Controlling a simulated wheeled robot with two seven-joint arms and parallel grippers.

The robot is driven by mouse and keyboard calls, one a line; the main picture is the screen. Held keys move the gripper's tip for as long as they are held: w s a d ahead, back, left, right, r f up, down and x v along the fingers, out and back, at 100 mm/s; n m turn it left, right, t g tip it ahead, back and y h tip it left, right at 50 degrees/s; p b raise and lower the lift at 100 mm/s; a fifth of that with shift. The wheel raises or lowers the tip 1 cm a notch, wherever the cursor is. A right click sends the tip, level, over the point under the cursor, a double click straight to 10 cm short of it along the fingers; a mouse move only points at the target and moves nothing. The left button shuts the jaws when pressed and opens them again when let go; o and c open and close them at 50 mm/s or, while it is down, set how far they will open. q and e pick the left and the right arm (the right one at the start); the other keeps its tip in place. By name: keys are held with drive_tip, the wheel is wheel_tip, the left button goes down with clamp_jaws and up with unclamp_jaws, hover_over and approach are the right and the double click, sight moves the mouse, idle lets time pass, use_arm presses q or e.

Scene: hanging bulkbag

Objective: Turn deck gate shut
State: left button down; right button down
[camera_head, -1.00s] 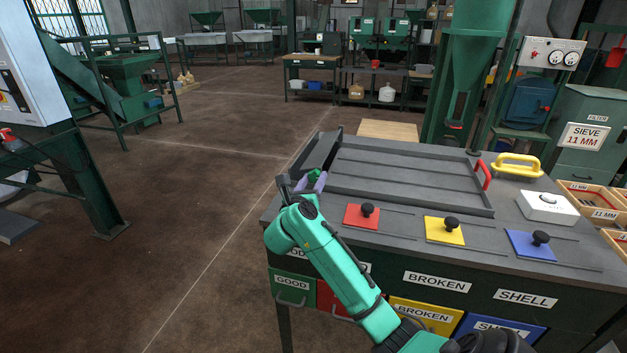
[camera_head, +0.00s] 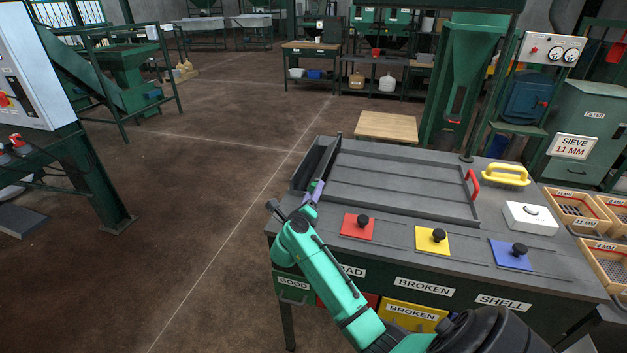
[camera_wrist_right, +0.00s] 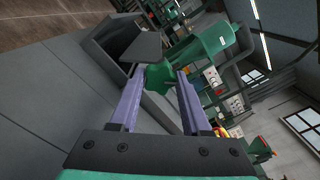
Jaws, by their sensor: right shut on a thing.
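The grey deck (camera_head: 400,182) is a shallow ribbed tray on the dark bench, with a raised dark channel (camera_head: 313,165) along its left side. My right gripper (camera_head: 316,190) reaches over the bench's left front corner to the near end of that channel. In the head view the fingers largely hide the knob, so how far the gate is turned cannot be told. My left gripper is not in view.
Red (camera_head: 357,226), yellow (camera_head: 432,240) and blue (camera_head: 512,255) slide plates with black knobs line the bench front. A yellow handle (camera_head: 506,174), a white box (camera_head: 530,218) and wooden trays (camera_head: 577,208) are at the right. Floor left of the bench is clear.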

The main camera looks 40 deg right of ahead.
drive_tip(key=n+p, duration=0.4)
drive_tip(key=p, duration=0.1)
drive_tip(key=shift+a+r+n, duration=0.1)
drive_tip(key=shift+r+n, duration=0.05)
drive_tip(key=shift+n, duration=0.15)
drive_tip(key=shift+f+n+p, duration=0.2)
drive_tip(key=shift+n+p, duration=1.2)
drive_tip(key=shift+n, duration=0.4)
drive_tip(key=shift+c, duration=1.8)
unclamp_jaws()
